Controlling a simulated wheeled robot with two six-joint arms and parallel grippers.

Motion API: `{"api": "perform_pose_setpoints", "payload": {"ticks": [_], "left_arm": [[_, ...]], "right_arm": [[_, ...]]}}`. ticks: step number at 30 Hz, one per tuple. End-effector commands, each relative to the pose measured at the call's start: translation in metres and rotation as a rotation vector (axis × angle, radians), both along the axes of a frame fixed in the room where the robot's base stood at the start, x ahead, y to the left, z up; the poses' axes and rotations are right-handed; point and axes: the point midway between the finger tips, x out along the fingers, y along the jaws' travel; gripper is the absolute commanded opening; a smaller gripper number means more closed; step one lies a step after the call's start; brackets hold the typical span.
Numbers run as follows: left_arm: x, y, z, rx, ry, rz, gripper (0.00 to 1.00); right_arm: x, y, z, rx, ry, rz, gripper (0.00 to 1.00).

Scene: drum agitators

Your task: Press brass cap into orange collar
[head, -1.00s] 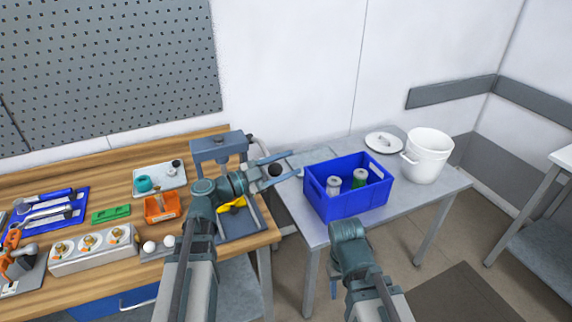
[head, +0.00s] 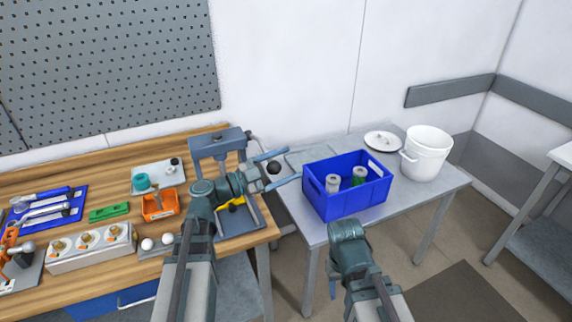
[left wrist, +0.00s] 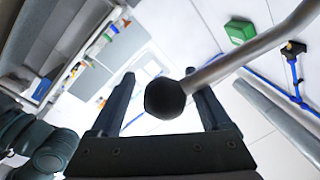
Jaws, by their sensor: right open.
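The grey press (head: 217,143) stands at the right end of the wooden bench. Its lever ends in a black ball knob (head: 273,167). My left gripper (head: 292,164) is open around the knob, with a finger on each side. The left wrist view shows the ball knob (left wrist: 165,98) on its metal rod between the fingers (left wrist: 162,95). A yellow and black piece (head: 232,204) lies at the press, partly hidden by my left arm. I cannot make out a brass cap seated in an orange collar. My right gripper (head: 333,288) is mostly hidden behind its arm, low over the floor.
A white block (head: 92,258) with brass and orange parts, an orange bin (head: 160,215), a green piece (head: 109,212) and a light tray (head: 143,186) are on the bench. A blue crate (head: 345,203) and a white bucket (head: 427,158) stand on the grey table.

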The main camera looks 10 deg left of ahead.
Motion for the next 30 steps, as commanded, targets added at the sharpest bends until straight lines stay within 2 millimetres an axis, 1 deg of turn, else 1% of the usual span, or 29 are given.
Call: {"api": "perform_pose_setpoints", "payload": {"ticks": [1,3,8,11,18,21,25,30], "left_arm": [[0.005,0.004,-0.003,0.008,0.008,0.014,0.80],[0.005,0.004,-0.003,0.008,0.008,0.014,0.80],[0.000,0.011,-0.004,0.009,0.007,0.015,0.80],[-0.011,0.023,-0.005,0.008,0.007,0.018,0.80],[-0.048,0.063,-0.008,0.007,0.005,0.017,0.80],[-0.061,0.077,-0.008,0.006,0.002,0.012,0.80],[-0.075,0.092,-0.008,0.005,0.000,0.009,0.80],[-0.086,0.103,-0.008,0.004,-0.002,0.004,0.80]], "right_arm": [[0.000,0.000,-0.001,0.000,0.000,0.000,0.50],[0.000,0.000,-0.001,0.000,0.000,0.000,0.50],[0.000,0.000,-0.001,0.000,0.000,0.000,0.50],[0.000,0.000,-0.002,0.000,0.000,0.000,0.50],[0.000,0.000,-0.006,0.000,0.000,0.000,0.50],[0.000,0.000,-0.007,0.000,0.000,0.000,0.50],[0.000,0.000,-0.007,0.000,0.000,0.000,0.50],[0.000,0.000,-0.008,0.000,0.000,0.000,0.50]]}}
